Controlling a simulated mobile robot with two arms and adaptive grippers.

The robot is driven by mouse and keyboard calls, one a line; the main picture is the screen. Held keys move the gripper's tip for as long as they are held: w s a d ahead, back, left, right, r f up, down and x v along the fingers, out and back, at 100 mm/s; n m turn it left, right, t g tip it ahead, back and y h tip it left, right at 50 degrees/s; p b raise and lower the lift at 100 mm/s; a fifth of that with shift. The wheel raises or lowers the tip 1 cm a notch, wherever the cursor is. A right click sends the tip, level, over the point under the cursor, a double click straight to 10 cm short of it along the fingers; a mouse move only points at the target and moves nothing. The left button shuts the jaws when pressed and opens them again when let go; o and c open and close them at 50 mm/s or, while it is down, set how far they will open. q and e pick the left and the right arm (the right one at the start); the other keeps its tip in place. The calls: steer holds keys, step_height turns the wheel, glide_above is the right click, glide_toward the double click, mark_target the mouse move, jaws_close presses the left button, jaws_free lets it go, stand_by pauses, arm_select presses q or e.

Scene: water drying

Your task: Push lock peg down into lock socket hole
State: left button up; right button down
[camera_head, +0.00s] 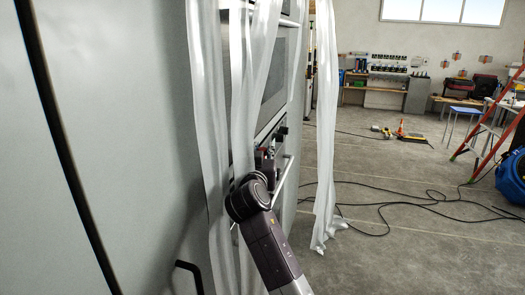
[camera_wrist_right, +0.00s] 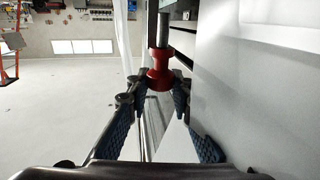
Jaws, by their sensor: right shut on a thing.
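The lock peg shows in the right wrist view as a red flanged knob (camera_wrist_right: 160,68) on a grey metal shaft (camera_wrist_right: 163,28). My right gripper (camera_wrist_right: 160,83) has its blue-padded fingers on either side of the red knob and is shut on it. In the head view my right gripper (camera_head: 268,158) is at the front of the tall cabinet, beside a handle bar, and is partly hidden by my own arm; the peg cannot be made out there. The lock socket hole cannot be made out in either view. My left gripper is out of view.
White translucent strips (camera_head: 216,130) hang close in front of the cabinet, near my right arm. A large grey panel (camera_head: 120,110) fills the left side. Black cables (camera_head: 420,203) lie on the open floor at right. A red ladder (camera_head: 485,130) stands farther off.

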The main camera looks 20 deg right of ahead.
stand_by(0.5)
steer(key=shift+f+b, duration=0.2)
steer(key=shift+b, duration=0.15)
steer(key=shift+f+b, duration=0.3)
steer(key=shift+f+b, duration=3.55)
steer(key=shift+f, duration=0.45)
steer(key=c, duration=1.6)
jaws_free()
steer(key=shift+r, duration=0.1)
steer(key=shift+r, duration=0.1)
step_height(320, 180, up, 10)
steer(key=shift+f, duration=0.1)
steer(key=shift+f, duration=0.1)
